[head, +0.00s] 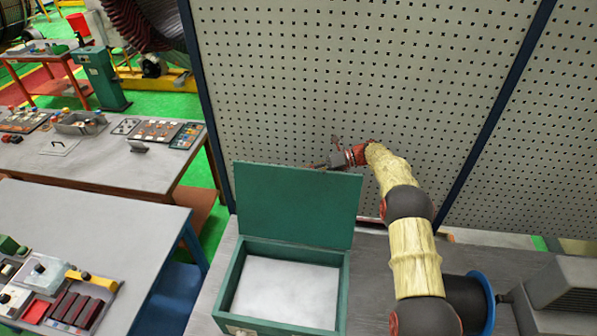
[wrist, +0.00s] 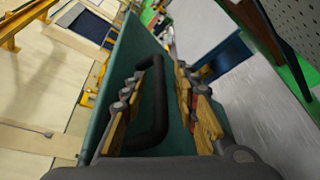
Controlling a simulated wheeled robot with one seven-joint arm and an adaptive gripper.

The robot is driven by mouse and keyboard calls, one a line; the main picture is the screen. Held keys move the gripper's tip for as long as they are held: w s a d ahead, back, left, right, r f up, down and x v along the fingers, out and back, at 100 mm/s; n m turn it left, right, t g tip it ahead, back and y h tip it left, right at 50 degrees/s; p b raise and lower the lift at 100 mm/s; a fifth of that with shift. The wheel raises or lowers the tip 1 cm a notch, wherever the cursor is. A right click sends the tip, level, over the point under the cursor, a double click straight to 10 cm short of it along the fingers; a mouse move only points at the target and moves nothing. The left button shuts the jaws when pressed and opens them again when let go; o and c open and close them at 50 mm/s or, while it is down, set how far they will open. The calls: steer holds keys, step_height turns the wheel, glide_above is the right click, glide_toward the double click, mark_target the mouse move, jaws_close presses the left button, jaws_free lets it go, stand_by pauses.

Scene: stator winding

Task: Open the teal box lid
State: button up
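The teal box (head: 341,300) stands on the grey bench in the head view, with a pale, empty-looking inside. Its teal lid (head: 300,207) stands up at the back edge, close to upright, so the box is open. My gripper (head: 326,153) is at the lid's top edge, toward its right corner. In the wrist view the gripper's fingers (wrist: 160,72) are spread apart, with the teal lid panel and its black handle (wrist: 158,110) between them. I see no finger closed on the handle. Whether a finger touches the lid is unclear.
A perforated grey panel (head: 350,70) rises behind the box and close to my gripper. A blue-flanged spool (head: 482,300) and a grey machine (head: 565,285) stand right of my arm. Tables with tools and parts (head: 60,300) are at left.

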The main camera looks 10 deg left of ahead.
steer(key=c, duration=0.7)
jaws_close()
